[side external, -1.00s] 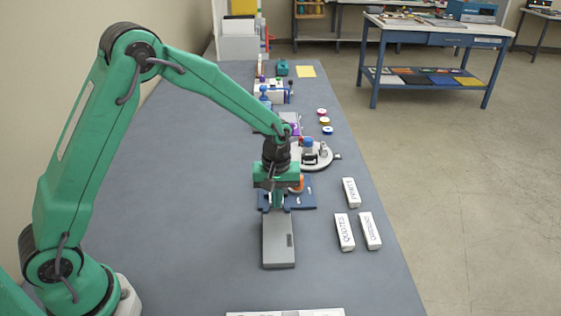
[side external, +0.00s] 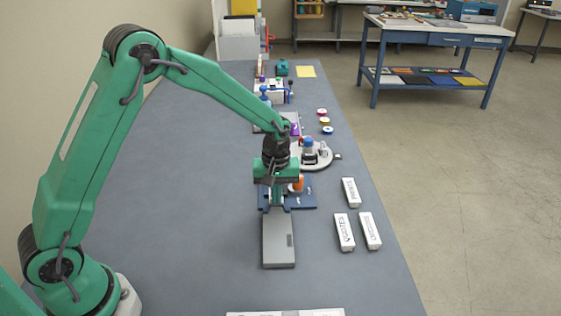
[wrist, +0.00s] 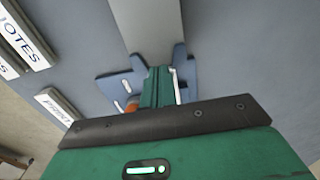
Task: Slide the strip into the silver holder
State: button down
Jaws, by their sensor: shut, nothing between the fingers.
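A flat silver-grey piece (side external: 278,244) with a small dark slot lies on the bench, its far end at a dark blue fixture (side external: 303,194); I take it for the silver holder. It also shows in the wrist view (wrist: 148,22). My gripper (side external: 277,202) is shut and empty, pointing down at the far end of the grey piece. In the wrist view the fingers (wrist: 161,82) stand between the fixture's blue arms (wrist: 186,68); contact cannot be told. I cannot tell which thing is the strip.
Another white block (side external: 370,231) and a farther one (side external: 351,192) lie near the bench's right edge. A round grey base (side external: 318,158) with a blue-topped part stands behind the fixture. A white piece (side external: 285,312) shows at the front. The bench's left side is clear.

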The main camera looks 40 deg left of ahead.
jog(key=shift+w+a, duration=0.1)
jog(key=shift+a, duration=0.05)
jog(key=shift+w+a, duration=0.35)
jog(key=shift+w, duration=0.05)
jog(key=shift+s+d, duration=0.35)
dwell(0.3)
jog(key=shift+r, duration=0.15)
notch_tip(320, 180, up, 7)
dwell(1.1)
notch_tip(320, 180, up, 5)
jog(key=shift+f, duration=0.1)
dwell(0.8)
